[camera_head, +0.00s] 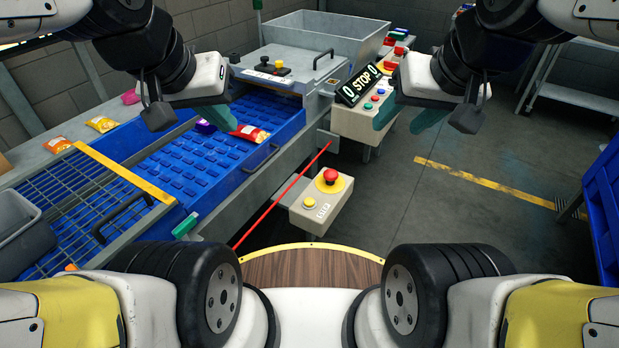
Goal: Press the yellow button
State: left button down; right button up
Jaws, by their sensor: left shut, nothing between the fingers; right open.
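A small yellow button (309,202) sits on a pale control box (322,205) in front of the conveyor. On the same box, a red mushroom button (330,176) stands on a yellow disc, up and right of the yellow button. My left gripper (222,119) is shut and empty over the blue conveyor, up and left of the box. My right gripper (404,117) is open and empty, up and right of the box, in front of the control panel. Neither gripper touches the yellow button, which is in full view.
The blue conveyor (165,165) carries a red packet (250,133) and a purple one. A red bar (285,192) slants past the box's left side. Blue crates (607,195) are at right; the floor between is clear.

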aim_at(308, 202)
jog(key=u, duration=1.85)
jog(key=k+l, duration=0.65)
